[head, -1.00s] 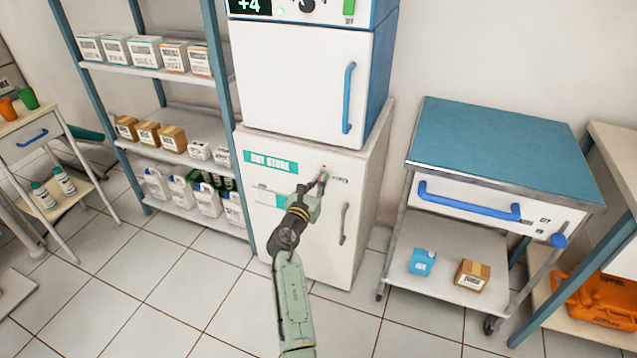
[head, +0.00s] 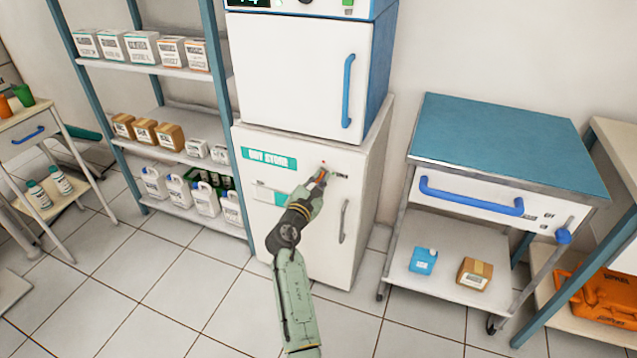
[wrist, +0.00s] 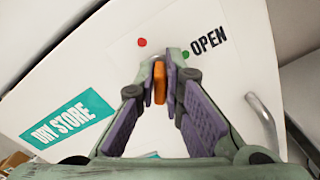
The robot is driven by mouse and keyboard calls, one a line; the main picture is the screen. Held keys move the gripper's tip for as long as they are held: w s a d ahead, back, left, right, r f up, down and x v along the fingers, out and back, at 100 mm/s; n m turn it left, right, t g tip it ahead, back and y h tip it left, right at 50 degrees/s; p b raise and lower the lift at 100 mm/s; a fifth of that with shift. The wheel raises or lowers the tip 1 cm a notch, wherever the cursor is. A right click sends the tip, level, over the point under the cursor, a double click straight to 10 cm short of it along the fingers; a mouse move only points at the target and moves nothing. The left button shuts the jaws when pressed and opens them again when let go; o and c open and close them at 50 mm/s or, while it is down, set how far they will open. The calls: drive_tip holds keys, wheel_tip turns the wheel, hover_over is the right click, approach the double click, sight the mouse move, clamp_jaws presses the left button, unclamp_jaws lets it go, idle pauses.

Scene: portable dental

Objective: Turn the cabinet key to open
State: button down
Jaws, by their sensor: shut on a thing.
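The white cabinet (head: 268,228) labelled DRY STORE stands below a blue-sided unit. Its door (wrist: 85,75) fills much of the wrist view, tilted in the picture. The orange key (wrist: 160,82) sits between my fingertips near the top of the door. My gripper (wrist: 162,62) is shut on it, and it also shows in the head view (head: 321,176). A red dot (wrist: 142,42) lies up and left of the fingertips. A green dot (wrist: 185,55) beside the word OPEN (wrist: 208,41) is partly covered by the right finger. The keyhole is hidden by my fingers.
The cabinet's grey handle (head: 342,222) is right of my gripper, and the door looks closed. A blue-topped trolley (head: 505,150) stands to the right. A stocked shelf rack (head: 150,68) stands to the left. The tiled floor in front is open.

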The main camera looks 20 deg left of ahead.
drive_tip(key=m+b, duration=0.1)
drive_tip(key=m, duration=0.1)
drive_tip(key=m+b, duration=0.3)
drive_tip(key=m, duration=0.1)
drive_tip(key=shift+d+f+m, duration=0.2)
drive_tip(key=shift+f+m, duration=0.1)
drive_tip(key=shift+f, duration=0.1)
drive_tip(key=m+b, duration=0.4)
drive_tip(key=shift+m, duration=0.4)
drive_tip(key=c, duration=1.7)
unclamp_jaws()
